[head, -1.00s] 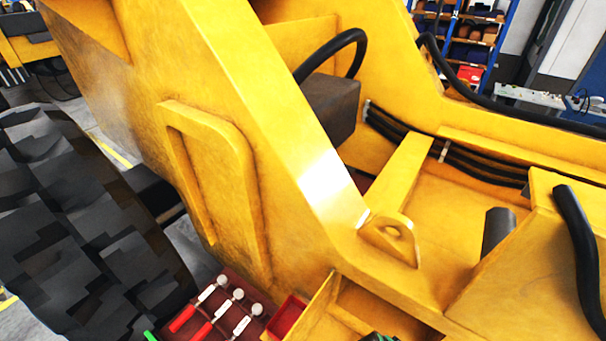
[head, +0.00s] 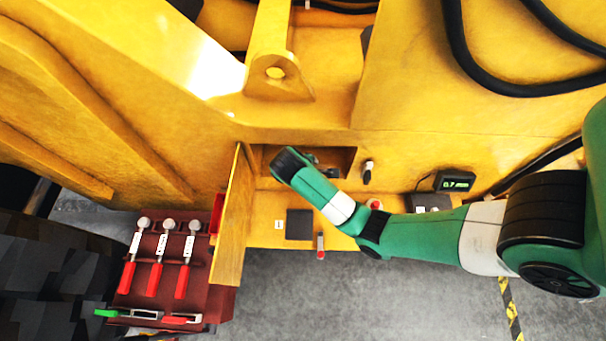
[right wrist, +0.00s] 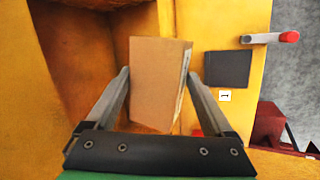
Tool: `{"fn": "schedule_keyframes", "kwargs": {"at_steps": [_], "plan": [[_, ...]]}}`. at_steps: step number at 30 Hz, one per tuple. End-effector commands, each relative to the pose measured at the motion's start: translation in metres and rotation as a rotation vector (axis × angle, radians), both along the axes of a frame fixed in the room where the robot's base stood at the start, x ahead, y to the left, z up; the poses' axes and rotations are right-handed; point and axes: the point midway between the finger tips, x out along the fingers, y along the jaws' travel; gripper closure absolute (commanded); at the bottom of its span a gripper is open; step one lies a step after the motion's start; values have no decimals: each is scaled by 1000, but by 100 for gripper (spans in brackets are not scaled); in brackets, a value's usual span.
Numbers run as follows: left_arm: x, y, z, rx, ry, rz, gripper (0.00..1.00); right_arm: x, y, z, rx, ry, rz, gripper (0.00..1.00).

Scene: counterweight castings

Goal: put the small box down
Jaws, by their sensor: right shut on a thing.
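A small brown cardboard box (right wrist: 158,85) stands between the two grey fingers of my right gripper (right wrist: 160,78) in the right wrist view. The gripper is shut on it. The box is in front of or at the mouth of a yellow recess (right wrist: 90,60); I cannot tell whether it touches a surface. In the head view my right arm reaches from the right to this open compartment (head: 345,160) in the yellow machine. The box and fingertips are not clearly seen there, as the wrist covers them. My left gripper is not in view.
A yellow door (head: 236,220) stands open left of the compartment. A dark red tray (head: 140,270) with several red-handled tools is beyond it. A dark square plate (head: 299,224), a red-tipped lever (head: 320,246) and a display reading 0.7 (head: 454,181) are near the arm.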

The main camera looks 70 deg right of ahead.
Motion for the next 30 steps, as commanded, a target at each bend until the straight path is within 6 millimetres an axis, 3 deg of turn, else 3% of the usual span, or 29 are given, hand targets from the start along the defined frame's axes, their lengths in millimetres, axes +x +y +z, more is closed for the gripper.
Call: {"fn": "schedule_keyframes", "kwargs": {"at_steps": [1,6,12,20,25,30], "plan": [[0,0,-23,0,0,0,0,8,-9,-15,-1,-5,-3,100],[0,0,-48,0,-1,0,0,23,-28,-37,0,0,-1,100],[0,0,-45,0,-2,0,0,36,-43,-53,0,1,0,100],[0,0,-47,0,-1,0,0,40,-48,-60,-1,0,0,100],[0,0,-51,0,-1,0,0,43,-52,-85,1,3,2,100],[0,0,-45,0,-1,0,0,44,-52,-93,0,-2,1,100]]}}
